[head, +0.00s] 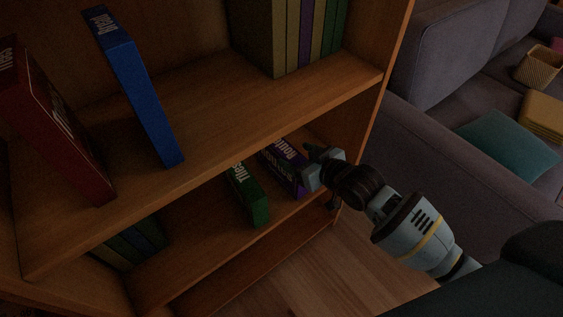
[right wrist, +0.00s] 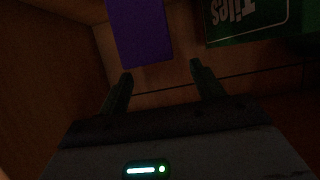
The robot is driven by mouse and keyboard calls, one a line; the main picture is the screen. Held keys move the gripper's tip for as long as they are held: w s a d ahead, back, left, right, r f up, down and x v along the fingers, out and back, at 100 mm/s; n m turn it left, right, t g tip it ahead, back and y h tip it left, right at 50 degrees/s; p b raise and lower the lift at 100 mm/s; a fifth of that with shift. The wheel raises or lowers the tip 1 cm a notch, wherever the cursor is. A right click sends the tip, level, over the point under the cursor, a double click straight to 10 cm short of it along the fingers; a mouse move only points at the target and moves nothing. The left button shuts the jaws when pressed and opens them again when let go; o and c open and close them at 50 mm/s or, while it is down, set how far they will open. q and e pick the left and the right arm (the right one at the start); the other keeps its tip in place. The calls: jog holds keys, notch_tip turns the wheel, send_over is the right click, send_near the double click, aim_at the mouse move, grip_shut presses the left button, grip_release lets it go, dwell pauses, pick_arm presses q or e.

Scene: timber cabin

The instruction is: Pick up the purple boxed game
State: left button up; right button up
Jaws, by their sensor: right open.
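The purple boxed game (head: 287,168) stands on the lower shelf of the bookcase, near its right end, partly hidden by the shelf above and my gripper. My right gripper (head: 310,161) is at its right side in the head view. In the right wrist view the gripper (right wrist: 160,82) is open and empty. The purple box (right wrist: 140,32) is ahead of the fingertips, between their lines and nearer the left one. A gap shows between the box and the fingers. My left gripper is not in view.
A green boxed game (head: 248,194) stands left of the purple one; it also shows in the right wrist view (right wrist: 250,20). The upper shelf (head: 240,108) overhangs them and holds a blue box (head: 135,85), a red box (head: 55,120) and several books. A grey sofa (head: 430,140) is at right.

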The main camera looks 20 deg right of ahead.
aim_at(283, 147)
jog(key=b+x, duration=0.2)
jog(key=x, duration=0.2)
jog(key=shift+w+d, duration=0.1)
jog(key=shift+w, duration=0.2)
jog(key=shift+w+f, duration=0.1)
jog(key=shift+w, duration=0.2)
jog(key=c, duration=0.7)
grip_shut()
